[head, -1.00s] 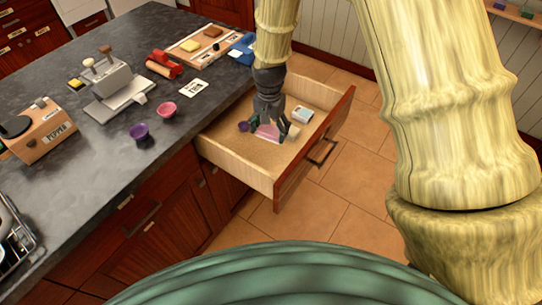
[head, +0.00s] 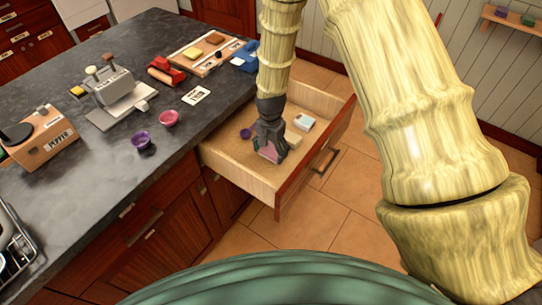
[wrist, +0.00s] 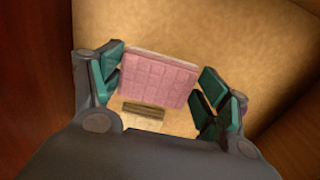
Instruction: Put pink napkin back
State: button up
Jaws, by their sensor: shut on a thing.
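The pink napkin (wrist: 155,75) is a folded, quilted square between the fingers of my gripper (wrist: 160,88) in the wrist view. The fingers press on its left and right edges. In the head view my gripper (head: 270,153) points down inside the open drawer (head: 235,178), towards its front left part, and partly covers the napkin (head: 268,151). I cannot tell whether the napkin touches the drawer floor.
In the drawer are a pale blue-white box (head: 304,121), a beige block (head: 292,137) and a purple item (head: 246,132).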

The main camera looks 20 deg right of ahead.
aim_at(270, 157)
jog(key=shift+w+f+p, duration=0.1)
jog(key=shift+f+p, duration=0.4)
jog(key=shift+f, duration=1.6)
jog(key=shift+f, duration=0.15)
jog(key=o, duration=1.1)
jog(key=shift+r+b, duration=1.6)
jog(key=shift+r, duration=4.6)
